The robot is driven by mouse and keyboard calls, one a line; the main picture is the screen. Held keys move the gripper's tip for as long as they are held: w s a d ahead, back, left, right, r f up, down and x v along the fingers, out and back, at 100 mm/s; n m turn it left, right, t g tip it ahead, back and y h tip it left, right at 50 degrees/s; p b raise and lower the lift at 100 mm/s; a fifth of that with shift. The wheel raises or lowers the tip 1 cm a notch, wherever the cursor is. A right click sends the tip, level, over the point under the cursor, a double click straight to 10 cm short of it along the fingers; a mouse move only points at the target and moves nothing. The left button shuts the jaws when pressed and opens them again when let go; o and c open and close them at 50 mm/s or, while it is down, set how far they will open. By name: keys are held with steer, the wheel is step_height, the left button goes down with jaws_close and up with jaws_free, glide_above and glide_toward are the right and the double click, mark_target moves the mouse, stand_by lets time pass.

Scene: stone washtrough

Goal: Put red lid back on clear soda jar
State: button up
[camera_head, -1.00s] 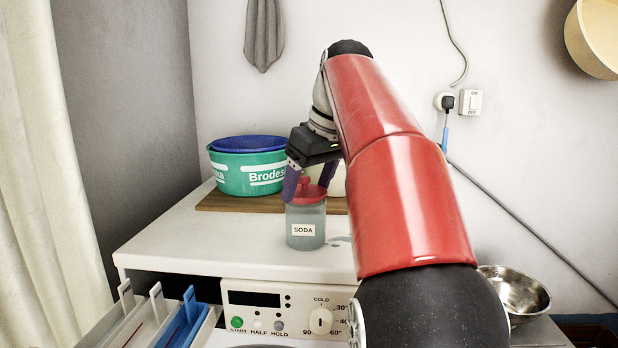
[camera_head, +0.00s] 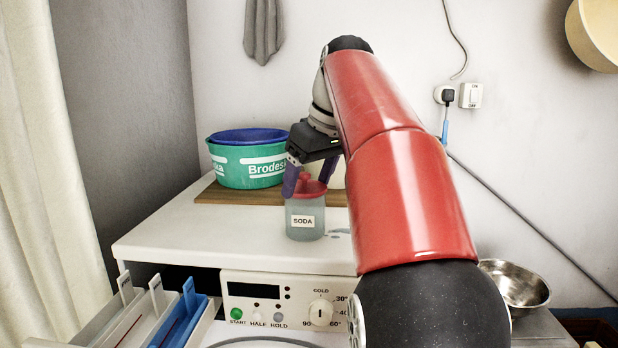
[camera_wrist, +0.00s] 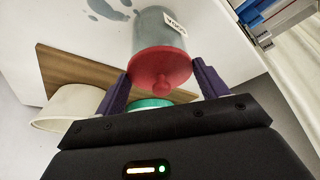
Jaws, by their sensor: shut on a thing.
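The clear soda jar (camera_head: 304,220), labelled SODA, stands upright on the white machine top. The red lid (camera_head: 314,188) with its round knob is at the jar's mouth. My gripper (camera_head: 310,184) points down at the jar top, its purple fingers at either side of the lid, and it is shut on the lid. In the wrist view the red lid (camera_wrist: 162,68) lies between the fingertips of my gripper (camera_wrist: 162,80) and covers the mouth of the jar (camera_wrist: 157,32). I cannot tell whether the lid is fully seated.
A green tub (camera_head: 235,165) with a blue basin (camera_head: 250,135) stands on a wooden board (camera_head: 225,195) behind the jar. A pale bowl, partly hidden, stands behind my gripper. An open detergent drawer (camera_head: 160,310) is at front left. The machine top left of the jar is clear.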

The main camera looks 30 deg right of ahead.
mark_target(320, 193)
steer(key=shift+f, duration=0.4)
steer(key=shift+f+b, duration=0.35)
steer(key=shift+f, duration=0.1)
steer(key=o, duration=0.7)
steer(key=shift+c, duration=0.2)
steer(key=o, duration=0.4)
steer(key=shift+w, duration=0.15)
steer(key=shift+p+v, duration=1.4)
steer(key=shift+v, duration=2.65)
